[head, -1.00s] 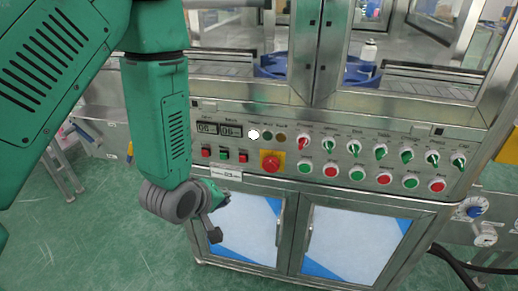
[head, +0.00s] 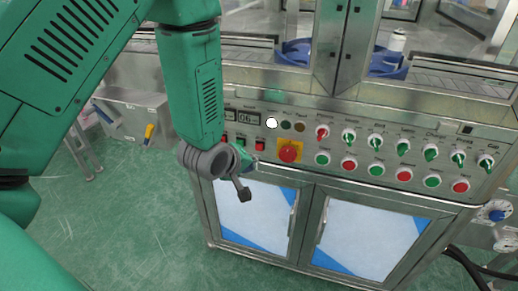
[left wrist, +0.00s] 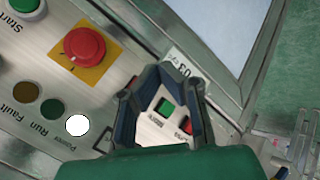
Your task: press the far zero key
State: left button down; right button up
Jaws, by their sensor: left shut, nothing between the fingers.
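Small red and green keys sit under two number displays at the left of the control panel; their labels are too small to read, so I cannot tell which is the far zero key. A red key (head: 260,146) shows just beyond my left gripper (head: 244,192). My left gripper is shut and empty, pointing down in front of the panel. In the left wrist view, a green key (left wrist: 167,107) and a red key (left wrist: 187,125) show through the gap between the finger links of the gripper (left wrist: 163,72). Other keys are partly hidden by my arm. My right gripper is out of view.
A red emergency button (head: 289,151) on a yellow plate is right of the keys. Several knobs and round buttons continue rightward. A white lamp (head: 272,123) is above. Cabinet doors (head: 368,233) lie below; green floor is open at left.

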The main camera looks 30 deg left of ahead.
aim_at(259, 147)
pick_arm(q)
jog(key=shift+w+a, duration=0.25)
jog(key=shift+w, duration=0.85)
jog(key=shift+w+a, duration=0.25)
jog(key=shift+w, duration=0.8)
jog(key=shift+w+a+r+p, duration=0.1)
jog(key=shift+w+p, duration=0.25)
jog(key=shift+p, duration=0.1)
jog(key=shift+w+a, duration=0.1)
jog(key=shift+w, duration=0.3)
jog(key=shift+s, duration=0.15)
dwell(0.4)
jog(key=shift+s+d+p, duration=0.2)
jog(key=shift+s+p, duration=0.15)
jog(key=shift+s, duration=0.3)
